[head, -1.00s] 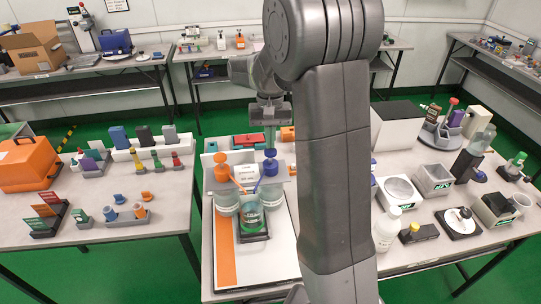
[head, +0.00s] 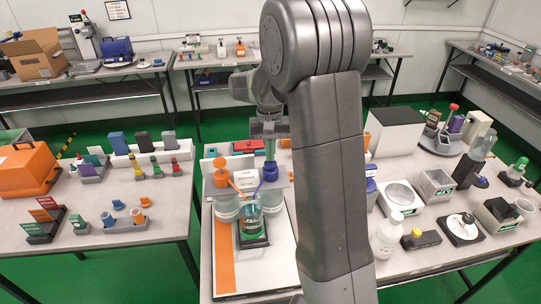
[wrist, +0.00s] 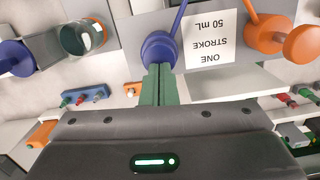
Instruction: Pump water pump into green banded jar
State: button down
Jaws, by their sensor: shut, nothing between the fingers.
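Two clear pump bottles stand side by side in a stand, one with an orange pump head (head: 221,176) on the left and one with a blue pump head (head: 270,172) on the right. Their spouts slant toward a clear jar (head: 250,222) with a green-and-dark band, in front between the bottles. My gripper (head: 270,150) is shut and empty, pointing down over the blue pump. In the wrist view its green fingertips (wrist: 158,72) meet the blue pump head (wrist: 159,48), seemingly touching its top. The orange pump head (wrist: 300,43) is apart from them. I cannot tell the liquid level in the jar.
A white card (wrist: 211,38) reads "ONE STROKE 50 mL". My arm hides part of the bench right of the pumps. A white bottle (head: 387,236) and a scale (head: 461,228) stand further right. An orange case (head: 28,168) is on the left table.

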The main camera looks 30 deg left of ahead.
jog(key=shift+w+a+r+p, duration=0.2)
jog(key=shift+w+a+p, duration=0.15)
jog(key=shift+w, duration=0.2)
jog(key=shift+w+a+r+p, duration=0.15)
jog(key=shift+w+a+p, duration=0.2)
jog(key=shift+w, duration=0.15)
jog(key=shift+r, duration=0.1)
notch_tip(320, 180, up, 14)
jog(key=w, duration=0.1)
jog(key=shift+a+f+b, duration=0.2)
jog(key=shift+a+b, duration=0.2)
jog(key=shift+w, duration=0.1)
